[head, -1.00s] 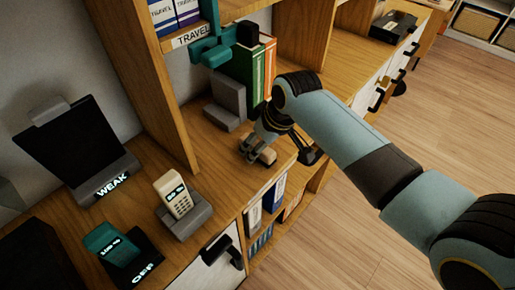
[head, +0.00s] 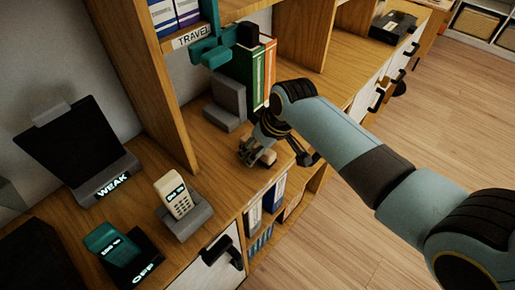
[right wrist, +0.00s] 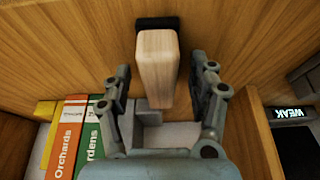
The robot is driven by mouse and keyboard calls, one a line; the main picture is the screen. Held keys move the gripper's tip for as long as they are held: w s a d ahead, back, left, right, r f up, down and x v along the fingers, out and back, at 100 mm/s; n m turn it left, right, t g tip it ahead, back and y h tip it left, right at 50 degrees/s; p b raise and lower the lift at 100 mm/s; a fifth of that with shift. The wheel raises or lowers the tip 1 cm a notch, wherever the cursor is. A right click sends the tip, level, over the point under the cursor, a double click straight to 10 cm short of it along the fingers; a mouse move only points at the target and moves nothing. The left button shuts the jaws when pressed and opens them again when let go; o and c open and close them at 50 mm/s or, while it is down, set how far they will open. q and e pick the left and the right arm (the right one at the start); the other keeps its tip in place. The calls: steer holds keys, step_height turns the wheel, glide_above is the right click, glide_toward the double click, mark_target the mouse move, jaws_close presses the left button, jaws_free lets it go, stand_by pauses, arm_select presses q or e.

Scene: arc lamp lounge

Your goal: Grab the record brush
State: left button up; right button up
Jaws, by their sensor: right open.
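The record brush (right wrist: 157,58) is a pale wooden block with a black strip at its far end. It lies on the wooden shelf top. In the head view only a small part of the brush (head: 269,157) shows beneath my right gripper (head: 277,156). In the right wrist view my right gripper (right wrist: 160,75) is open, with one finger on each side of the brush and a visible gap on both sides.
A grey bookend (head: 227,104) and upright green and orange books (head: 257,70) stand behind the gripper. A cordless phone (head: 174,195) sits in its cradle to the left. The shelf's front edge is close to the brush.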

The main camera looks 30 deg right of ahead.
jaws_close()
stand_by(0.3)
steer(key=shift+r, duration=0.1)
